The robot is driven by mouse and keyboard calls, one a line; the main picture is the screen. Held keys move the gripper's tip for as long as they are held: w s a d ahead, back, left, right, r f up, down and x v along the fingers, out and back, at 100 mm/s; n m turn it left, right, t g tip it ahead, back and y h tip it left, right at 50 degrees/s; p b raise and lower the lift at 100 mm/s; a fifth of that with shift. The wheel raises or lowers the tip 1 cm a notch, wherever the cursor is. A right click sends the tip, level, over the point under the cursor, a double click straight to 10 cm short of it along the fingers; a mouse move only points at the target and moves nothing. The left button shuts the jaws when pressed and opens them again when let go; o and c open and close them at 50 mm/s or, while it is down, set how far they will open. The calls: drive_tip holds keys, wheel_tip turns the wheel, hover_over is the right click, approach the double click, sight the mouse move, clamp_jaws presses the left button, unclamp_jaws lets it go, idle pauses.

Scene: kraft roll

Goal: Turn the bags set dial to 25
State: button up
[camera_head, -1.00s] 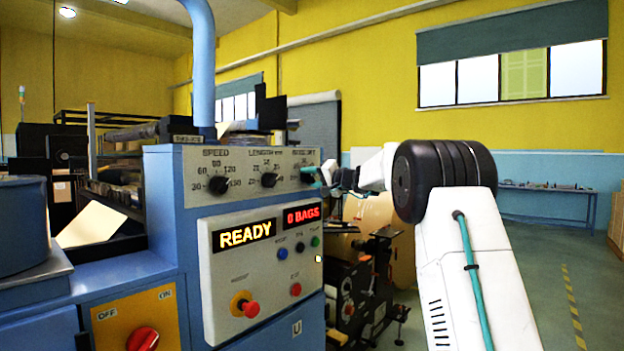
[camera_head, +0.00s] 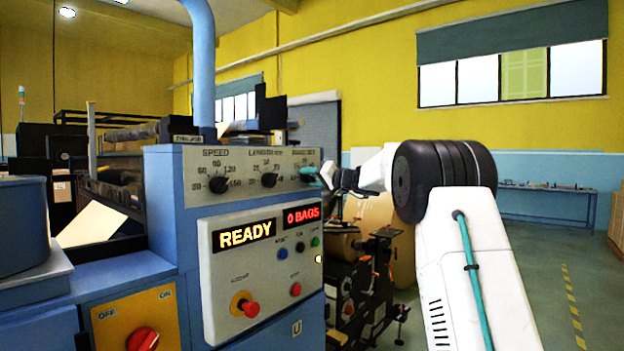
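The bags set dial (camera_head: 306,174) is the rightmost of three black dials on the grey panel of the blue machine. Its label is too small to read clearly, and its right part is hidden by my gripper. A red display (camera_head: 302,214) below reads 0 BAGS.
The speed dial (camera_head: 219,184) and length dial (camera_head: 269,180) sit to the left on the same panel. Below are a READY display (camera_head: 243,235), small buttons and a red stop knob (camera_head: 248,308). A paper roll stand (camera_head: 366,285) is behind, right of the machine.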

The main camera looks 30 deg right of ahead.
drive_tip(key=shift+o, duration=1.2)
drive_tip(key=v, duration=0.7)
drive_tip(key=shift+s+d, duration=0.15)
drive_tip(key=shift+s, duration=0.2)
